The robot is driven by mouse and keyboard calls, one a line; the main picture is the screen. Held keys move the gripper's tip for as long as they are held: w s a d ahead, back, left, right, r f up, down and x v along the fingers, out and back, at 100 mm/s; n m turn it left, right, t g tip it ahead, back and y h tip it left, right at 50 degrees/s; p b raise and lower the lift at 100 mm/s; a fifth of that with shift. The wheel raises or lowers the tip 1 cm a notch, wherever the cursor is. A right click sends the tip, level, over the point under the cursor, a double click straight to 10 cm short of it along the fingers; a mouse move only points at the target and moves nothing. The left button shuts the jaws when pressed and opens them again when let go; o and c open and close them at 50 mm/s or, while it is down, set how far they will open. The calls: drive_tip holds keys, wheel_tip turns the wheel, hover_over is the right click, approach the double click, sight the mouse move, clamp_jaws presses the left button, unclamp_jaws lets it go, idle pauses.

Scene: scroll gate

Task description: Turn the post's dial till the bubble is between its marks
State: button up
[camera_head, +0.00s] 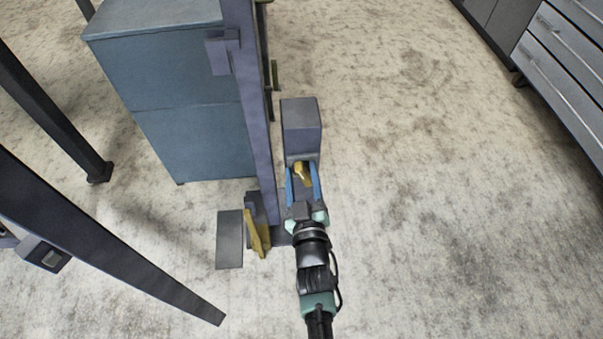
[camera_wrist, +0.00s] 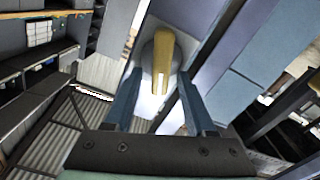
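The yellow dial handle (camera_head: 299,170) sticks out from the near face of a grey box (camera_head: 301,128) beside the upright post (camera_head: 256,130). In the wrist view the dial handle (camera_wrist: 162,58) is an elongated bar with a white mark, on a round grey base on a pale plate. My gripper (camera_head: 302,169) is open, with its blue fingers on either side of the handle. In the wrist view my gripper (camera_wrist: 160,78) shows a gap between each finger and the handle. I cannot make out the bubble or its marks.
A large blue-grey cabinet (camera_head: 180,110) stands left of the post. A yellow part (camera_head: 257,232) and a flat grey plate (camera_head: 230,239) are low by the post's foot. Dark slanting beams (camera_head: 110,240) cross the left. The floor (camera_head: 440,180) to the right is clear up to drawers (camera_head: 560,75).

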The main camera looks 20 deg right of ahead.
drive_tip(key=p+v, duration=0.5)
drive_tip(key=v, duration=0.8)
idle(0.4)
drive_tip(key=w+a+r+t+p, duration=0.15)
drive_tip(key=w+r, duration=0.35)
drive_tip(key=r, duration=0.7)
drive_tip(key=w+r+t+p, duration=0.15)
drive_tip(key=w+r, duration=0.35)
drive_tip(key=r, duration=0.8)
drive_tip(key=w+r+t, duration=0.2)
drive_tip(key=w+r, duration=0.3)
drive_tip(key=r, duration=0.7)
drive_tip(key=s+a+r+m+t+y+p, duration=0.1)
drive_tip(key=a+r, duration=0.1)
drive_tip(key=r, duration=0.7)
drive_tip(key=s+a+r+t+y+p, duration=0.1)
drive_tip(key=s+a+r, duration=0.15)
drive_tip(key=r, duration=0.75)
drive_tip(key=s+a+r+t+y+p, duration=0.25)
drive_tip(key=s+r, duration=0.35)
drive_tip(key=r, duration=0.4)
drive_tip(key=s+a+r+t+y+p, duration=0.1)
drive_tip(key=s+a+r, duration=0.4)
drive_tip(key=r, duration=0.5)
wheel_tip(320, 180, up, 35)
drive_tip(key=d+p, duration=0.1)
drive_tip(key=p, duration=3.5)
drive_tip(key=shift+r, duration=0.15)
